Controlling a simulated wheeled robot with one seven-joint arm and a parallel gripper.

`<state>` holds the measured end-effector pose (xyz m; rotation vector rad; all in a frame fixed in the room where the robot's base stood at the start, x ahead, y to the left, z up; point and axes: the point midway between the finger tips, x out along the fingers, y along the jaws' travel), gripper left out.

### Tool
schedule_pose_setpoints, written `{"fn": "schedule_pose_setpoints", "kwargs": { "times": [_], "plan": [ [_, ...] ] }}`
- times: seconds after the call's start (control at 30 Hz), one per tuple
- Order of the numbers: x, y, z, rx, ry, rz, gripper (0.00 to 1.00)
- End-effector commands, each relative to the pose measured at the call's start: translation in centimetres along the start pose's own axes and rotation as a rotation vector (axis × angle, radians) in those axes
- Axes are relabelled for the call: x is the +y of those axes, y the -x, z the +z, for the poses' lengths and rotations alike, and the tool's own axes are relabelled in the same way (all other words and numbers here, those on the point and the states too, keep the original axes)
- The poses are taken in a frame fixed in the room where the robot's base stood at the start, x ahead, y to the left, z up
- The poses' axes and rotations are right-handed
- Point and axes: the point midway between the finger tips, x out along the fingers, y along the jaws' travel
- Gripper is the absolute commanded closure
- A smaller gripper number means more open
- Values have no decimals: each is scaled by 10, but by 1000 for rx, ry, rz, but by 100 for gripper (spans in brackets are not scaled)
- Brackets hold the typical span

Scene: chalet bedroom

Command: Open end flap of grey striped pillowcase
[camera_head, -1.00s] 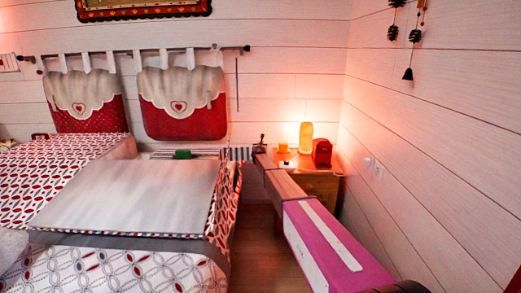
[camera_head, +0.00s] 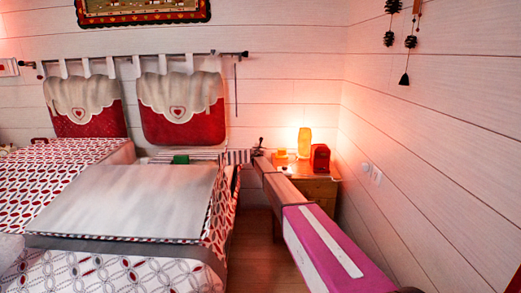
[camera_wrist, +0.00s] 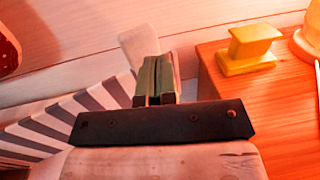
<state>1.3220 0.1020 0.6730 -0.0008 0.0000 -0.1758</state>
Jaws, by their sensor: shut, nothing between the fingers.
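The grey-and-white striped pillowcase (camera_head: 239,157) shows at the head end of the bed, just left of my gripper (camera_head: 259,147). In the wrist view its stripes (camera_wrist: 45,125) fill the left side, below and left of the fingers. My gripper (camera_wrist: 157,82) is shut and empty, its two green-grey fingers together. The fingertips are close to the pillowcase edge; I cannot tell whether they touch it. A pale piece (camera_wrist: 138,42) stands behind the fingertips; I cannot tell what it is. The end flap is not clearly visible, partly hidden by my gripper.
A wooden nightstand (camera_head: 318,188) stands to the right, with a lit orange lamp (camera_head: 304,141), a red box (camera_head: 320,157) and a yellow object (camera_wrist: 248,50). A grey panel (camera_head: 120,200) covers part of the bed. A small green object (camera_head: 181,158) lies behind it. The wall is close behind.

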Motion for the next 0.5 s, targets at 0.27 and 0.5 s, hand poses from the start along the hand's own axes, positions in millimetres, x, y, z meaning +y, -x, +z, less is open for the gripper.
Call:
{"fn": "schedule_pose_setpoints", "kwargs": {
  "times": [0.27, 0.5],
  "plan": [
    [-18, 57, 1, 1, -1, -1, 100],
    [-35, 96, 1, 0, -1, -1, 100]
  ]
}}
